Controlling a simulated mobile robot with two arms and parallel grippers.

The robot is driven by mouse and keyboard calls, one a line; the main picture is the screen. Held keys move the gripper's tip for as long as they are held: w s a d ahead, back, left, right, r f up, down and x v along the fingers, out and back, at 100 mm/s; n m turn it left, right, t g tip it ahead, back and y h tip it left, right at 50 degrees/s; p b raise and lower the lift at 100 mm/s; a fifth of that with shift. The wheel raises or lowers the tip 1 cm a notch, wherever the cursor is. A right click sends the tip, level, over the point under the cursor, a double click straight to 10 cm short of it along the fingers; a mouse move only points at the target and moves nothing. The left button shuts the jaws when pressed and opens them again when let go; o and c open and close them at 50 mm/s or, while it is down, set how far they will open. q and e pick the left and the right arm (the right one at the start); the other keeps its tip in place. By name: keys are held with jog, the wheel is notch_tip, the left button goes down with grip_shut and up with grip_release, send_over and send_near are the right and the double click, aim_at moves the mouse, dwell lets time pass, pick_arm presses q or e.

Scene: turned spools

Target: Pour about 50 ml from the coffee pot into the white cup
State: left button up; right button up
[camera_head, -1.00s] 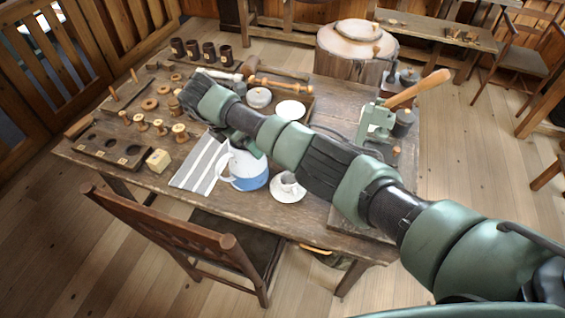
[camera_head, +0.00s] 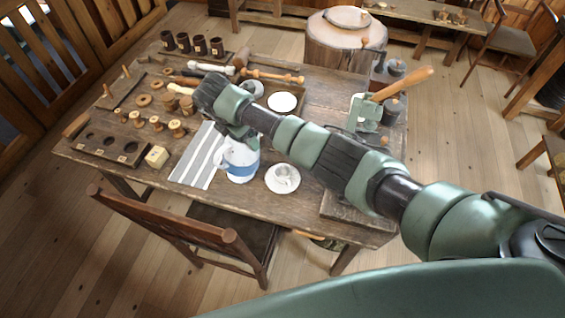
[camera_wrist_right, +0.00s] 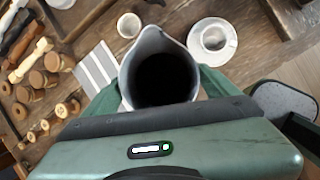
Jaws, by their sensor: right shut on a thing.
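The coffee pot (camera_head: 242,168), white with a blue band, stands upright between the striped cloth and the cup in the head view. In the right wrist view I look into its dark mouth, with the pot rim (camera_wrist_right: 187,50) around it. My right gripper (camera_head: 243,140) is shut on the pot, with green fingers on both sides of its body. The white cup (camera_head: 284,173) sits on a white saucer (camera_head: 284,190) to the right of the pot. The cup also shows in the right wrist view (camera_wrist_right: 214,38). I cannot see any liquid level. My left gripper is out of view.
A grey striped cloth (camera_head: 199,158) lies left of the pot. Wooden spools (camera_head: 154,123) and a holed rack (camera_head: 107,145) fill the table's left side. A small green press (camera_head: 368,112) stands at the right. A chair (camera_head: 190,230) stands at the front edge.

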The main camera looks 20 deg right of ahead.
pick_arm(q)
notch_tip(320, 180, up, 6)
jog(key=p, duration=0.4)
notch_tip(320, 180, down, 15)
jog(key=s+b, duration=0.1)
jog(key=b, duration=1.3)
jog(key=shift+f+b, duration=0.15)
jog(key=shift+b, duration=0.25)
pick_arm(e)
jog(key=s+d+f+m+t+y, duration=0.2)
jog(key=s+d+f+t+y, duration=0.2)
jog(key=y, duration=0.6)
jog(key=d+f+t, duration=0.1)
jog(key=d+t, duration=0.1)
jog(key=d, duration=0.1)
jog(key=shift+d+t, duration=0.2)
jog(key=shift+t, duration=0.2)
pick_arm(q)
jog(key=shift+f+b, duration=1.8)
pick_arm(e)
jog(key=shift+s+d+f+m+t+y, duration=0.2)
jog(key=shift+d+f+y, duration=0.1)
jog(key=shift+f, duration=0.3)
jog(key=shift+s+d+f+m+t+y, duration=0.2)
jog(key=shift+f+y, duration=0.1)
jog(key=shift+f, duration=0.3)
